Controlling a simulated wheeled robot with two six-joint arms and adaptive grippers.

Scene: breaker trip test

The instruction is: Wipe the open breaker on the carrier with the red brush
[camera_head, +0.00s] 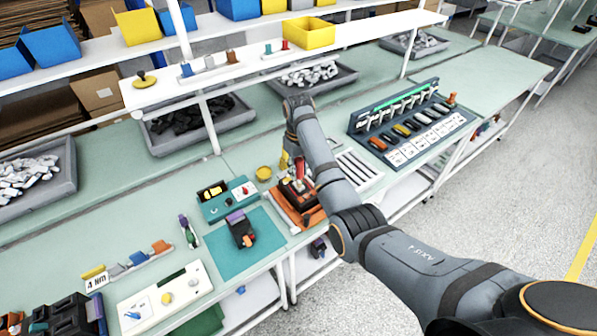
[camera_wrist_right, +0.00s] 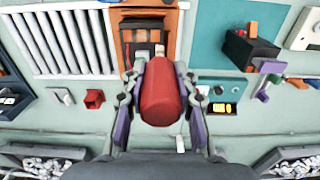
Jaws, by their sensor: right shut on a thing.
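The red brush (camera_wrist_right: 161,95) is between the fingers of my right gripper (camera_wrist_right: 159,74), which is shut on it. In the head view the brush (camera_head: 299,167) shows as a red handle above the orange carrier (camera_head: 309,219). The open breaker (camera_wrist_right: 143,35) sits in the carrier, with its dark inside and copper-coloured parts partly showing in the wrist view. The brush's tip is over the near edge of the breaker in that view; I cannot tell whether it touches. My left gripper is out of view.
A teal mat (camera_head: 263,257) with a dark breaker (camera_head: 240,231) lies left of the carrier. A teal box (camera_head: 229,199) stands behind the mat. A shelf (camera_head: 230,66) runs above the bench.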

